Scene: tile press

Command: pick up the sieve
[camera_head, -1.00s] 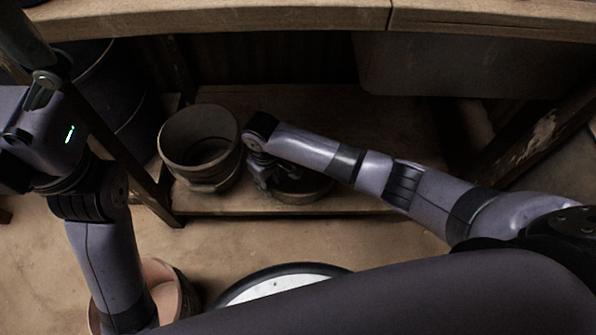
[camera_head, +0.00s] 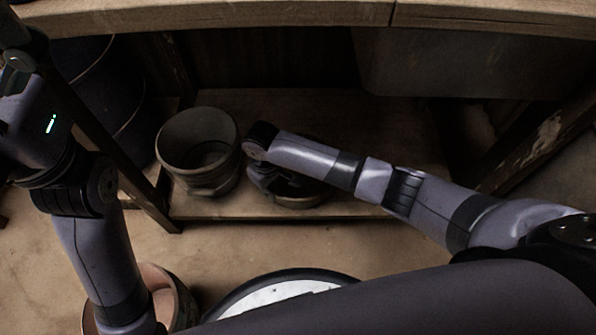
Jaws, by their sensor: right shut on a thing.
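The sieve (camera_head: 298,201) appears to be the low, round, dark piece with a lighter rim on the lower wooden shelf. My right arm partly covers it from above. My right gripper (camera_head: 268,181) points down at its left side and is shut on it; the fingertips are mostly hidden in shadow under the wrist. I cannot tell whether the sieve is clear of the shelf. My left gripper (camera_head: 17,62) is at the upper left edge, far from the sieve, and its fingers cannot be made out.
A grey-brown round pot (camera_head: 190,180) stands on the shelf just left of my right gripper. The tabletop edge (camera_head: 300,14) runs above. A tan pot (camera_head: 168,285) and a white-topped round container (camera_head: 275,293) stand on the floor in front.

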